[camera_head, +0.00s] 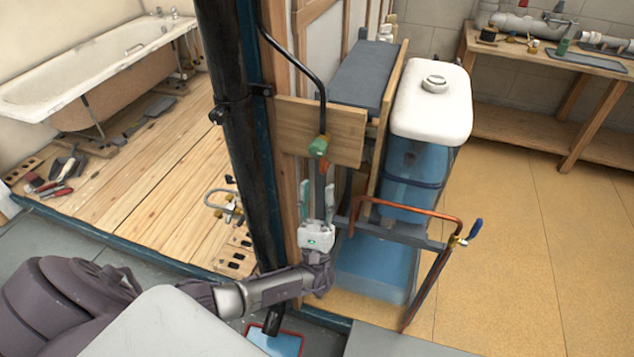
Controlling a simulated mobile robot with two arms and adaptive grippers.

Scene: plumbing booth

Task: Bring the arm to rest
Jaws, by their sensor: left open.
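My left gripper (317,200) is at the middle of the view, with its arm coming in from the lower left. My right gripper is not in view.
A blue cistern (418,165) with a white lid and a bent copper pipe (418,209) stand right of the gripper. A bathtub (95,65) is at the upper left, a workbench (575,120) at the upper right. The tan floor (530,240) at right is clear.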

